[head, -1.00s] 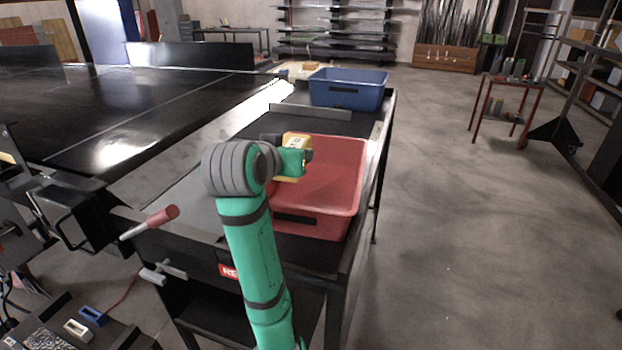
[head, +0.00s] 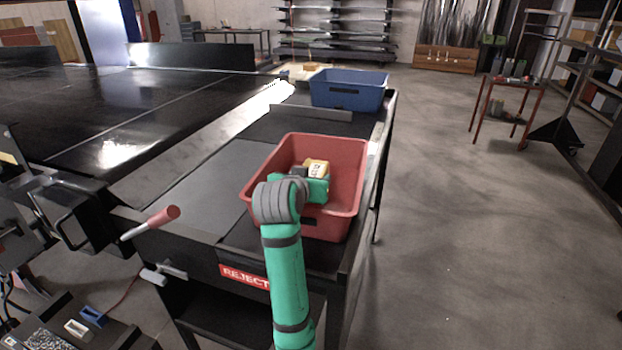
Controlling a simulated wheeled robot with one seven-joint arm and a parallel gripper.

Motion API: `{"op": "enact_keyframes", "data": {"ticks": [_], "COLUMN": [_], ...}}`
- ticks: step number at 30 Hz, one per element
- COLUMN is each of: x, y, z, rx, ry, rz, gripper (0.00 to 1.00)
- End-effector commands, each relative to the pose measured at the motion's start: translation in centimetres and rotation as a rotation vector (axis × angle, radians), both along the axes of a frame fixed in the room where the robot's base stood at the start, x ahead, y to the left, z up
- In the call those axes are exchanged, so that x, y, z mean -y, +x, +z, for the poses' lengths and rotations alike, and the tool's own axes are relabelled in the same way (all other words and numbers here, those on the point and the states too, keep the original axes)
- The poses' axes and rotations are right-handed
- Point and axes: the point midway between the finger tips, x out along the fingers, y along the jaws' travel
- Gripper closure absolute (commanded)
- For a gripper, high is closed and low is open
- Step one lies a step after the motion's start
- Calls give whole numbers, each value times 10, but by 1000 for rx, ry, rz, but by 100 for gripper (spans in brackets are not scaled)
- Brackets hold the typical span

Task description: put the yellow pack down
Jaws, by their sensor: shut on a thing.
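The yellow pack (head: 317,167) shows in the head view, inside the outline of the red bin (head: 352,160). My gripper (head: 308,174) is shut on the pack. My green wrist hides the gripper's near side and the lower part of the pack. I cannot tell whether the pack touches the bin's floor. The red bin stands on a dark stand with a red REJECT label (head: 245,277) on its front.
A blue bin (head: 348,92) stands behind the red bin, past a low grey divider (head: 310,112). A red-handled lever (head: 150,222) sticks out at the left. A dark conveyor (head: 130,110) runs at the left.

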Motion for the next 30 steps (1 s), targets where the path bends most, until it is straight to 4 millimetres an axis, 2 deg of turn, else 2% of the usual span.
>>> {"op": "enact_keyframes", "data": {"ticks": [8, 24, 25, 27, 30], "x": [0, 0, 0, 0, 0], "y": [0, 0, 0, 0, 0], "z": [1, -16, -18, -19, -20], "rx": [3, -6, -10, -13, -15], "ry": [-1, -1, 0, 0, 0], "rz": [0, 0, -1, -1, -2], "gripper": [82, 82, 43, 27, 27]}}
